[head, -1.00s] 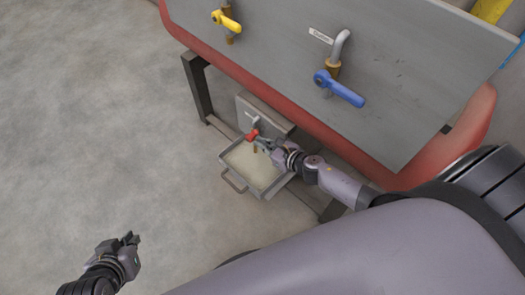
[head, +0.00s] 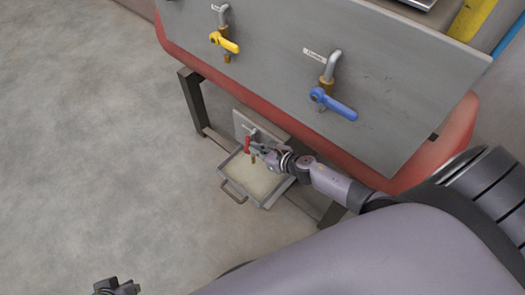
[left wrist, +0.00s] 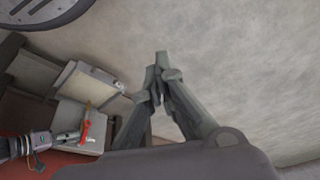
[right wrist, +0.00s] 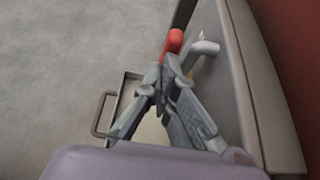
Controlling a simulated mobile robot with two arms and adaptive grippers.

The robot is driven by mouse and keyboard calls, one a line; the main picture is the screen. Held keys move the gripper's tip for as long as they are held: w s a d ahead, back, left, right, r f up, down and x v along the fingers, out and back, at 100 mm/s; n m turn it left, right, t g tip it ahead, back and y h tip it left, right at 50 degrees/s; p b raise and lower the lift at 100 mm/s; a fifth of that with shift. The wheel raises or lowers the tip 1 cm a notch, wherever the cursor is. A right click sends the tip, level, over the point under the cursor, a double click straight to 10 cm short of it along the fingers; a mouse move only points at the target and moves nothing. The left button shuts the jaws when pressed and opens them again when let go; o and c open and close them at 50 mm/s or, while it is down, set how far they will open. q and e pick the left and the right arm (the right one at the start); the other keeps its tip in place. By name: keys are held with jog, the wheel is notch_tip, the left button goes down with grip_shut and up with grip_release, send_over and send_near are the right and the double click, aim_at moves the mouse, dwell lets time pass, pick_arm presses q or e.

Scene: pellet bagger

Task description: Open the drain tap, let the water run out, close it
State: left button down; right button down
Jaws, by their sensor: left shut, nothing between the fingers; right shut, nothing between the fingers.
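The drain tap's red handle (head: 248,145) sits low on a small grey plate under the machine. It points roughly up and down in the head view. The right wrist view shows the red handle (right wrist: 174,41) just beyond my fingertips, beside a pale pipe (right wrist: 205,47). My right gripper (head: 258,148) is shut and empty, close beside the handle; I cannot tell whether they touch. A metal tray (head: 229,168) with a pale content stands below the tap. I cannot make out running water. My left gripper (left wrist: 160,62) is shut and empty, over bare floor, mostly outside the head view.
A yellow-handled tap (head: 224,42) and a blue-handled tap (head: 333,104) are on the grey panel (head: 420,95) above. A dark table leg (head: 194,101) stands left of the drain. The concrete floor (head: 90,150) on the left is clear.

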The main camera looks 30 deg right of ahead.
jog(key=shift+w+r, duration=0.15)
jog(key=shift+w, duration=0.05)
pick_arm(q)
jog(key=shift+w+f, duration=0.1)
jog(key=shift+f, duration=0.4)
jog(key=shift+w+r, duration=0.1)
pick_arm(e)
jog(key=shift+r, duration=0.1)
